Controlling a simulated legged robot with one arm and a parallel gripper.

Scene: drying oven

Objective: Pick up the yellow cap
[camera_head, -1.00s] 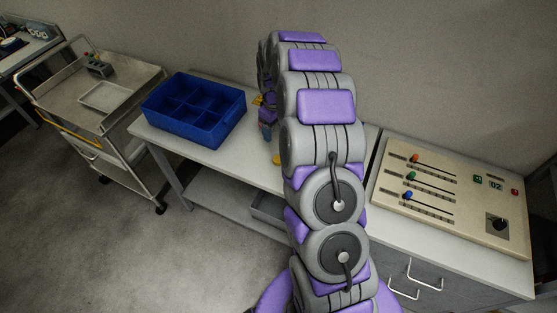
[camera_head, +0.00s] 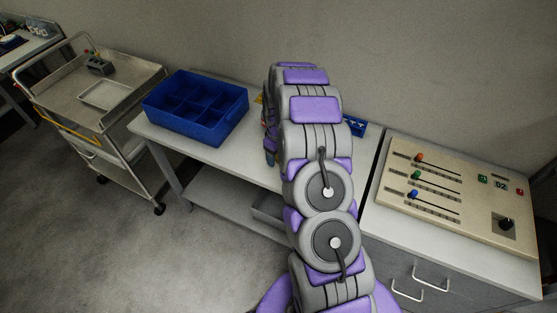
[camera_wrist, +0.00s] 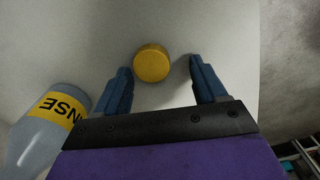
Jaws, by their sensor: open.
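In the wrist view the yellow cap (camera_wrist: 151,63) lies on the white table top. It is round and sits just ahead of the fingertips, roughly between them. My gripper (camera_wrist: 158,76) is open, its two blue fingers apart on either side of the cap's near side, with nothing held. I cannot tell the height of the fingers above the table. In the head view my own arm hides the cap and most of the gripper.
A grey bottle with a yellow label (camera_wrist: 52,120) is left of my gripper in the wrist view. In the head view a blue divided bin (camera_head: 195,107) stands on the table's left. A control panel (camera_head: 455,195) is at the right, and a metal cart (camera_head: 95,90) at the left.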

